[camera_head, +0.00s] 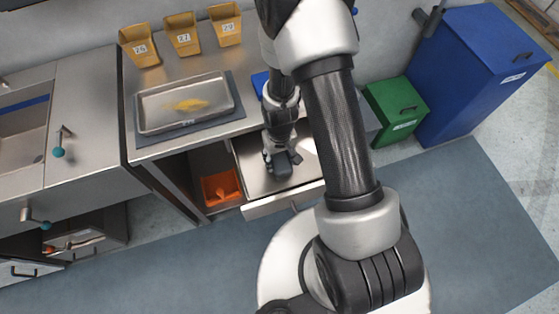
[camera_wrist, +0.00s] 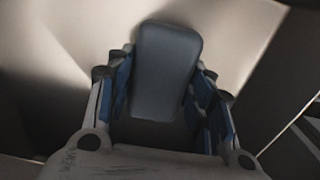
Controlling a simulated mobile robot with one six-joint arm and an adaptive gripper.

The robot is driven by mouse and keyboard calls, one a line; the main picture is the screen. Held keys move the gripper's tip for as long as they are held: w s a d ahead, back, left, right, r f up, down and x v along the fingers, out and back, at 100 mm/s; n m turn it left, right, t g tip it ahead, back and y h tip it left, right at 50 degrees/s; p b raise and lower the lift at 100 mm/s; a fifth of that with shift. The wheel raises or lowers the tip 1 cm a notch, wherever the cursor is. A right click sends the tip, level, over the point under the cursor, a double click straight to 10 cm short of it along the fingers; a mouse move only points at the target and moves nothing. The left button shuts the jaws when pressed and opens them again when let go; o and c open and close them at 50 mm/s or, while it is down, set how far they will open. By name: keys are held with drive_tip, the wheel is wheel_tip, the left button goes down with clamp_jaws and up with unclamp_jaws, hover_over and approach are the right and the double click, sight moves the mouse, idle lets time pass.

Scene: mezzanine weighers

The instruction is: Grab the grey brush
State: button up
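The grey brush (camera_wrist: 166,70) lies in the open drawer (camera_wrist: 235,25). In the wrist view its dark grey block stands between the fingers of my gripper (camera_wrist: 164,92). The blue-padded fingers are on both sides of it, very close to its edges; I cannot tell whether both pads press on it. In the head view my gripper (camera_head: 283,160) reaches down into the drawer (camera_head: 250,180), and the brush is largely hidden at the fingertips. The lower part of the brush is in shadow.
Above the drawer, the counter holds a metal tray (camera_head: 215,88) with yellow material and several numbered yellow bins (camera_head: 183,38). An orange bin (camera_head: 221,188) sits in the open shelf left of the drawer. Green (camera_head: 397,108) and blue (camera_head: 470,75) boxes stand right.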

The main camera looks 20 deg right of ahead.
drive_tip(key=c, duration=0.5)
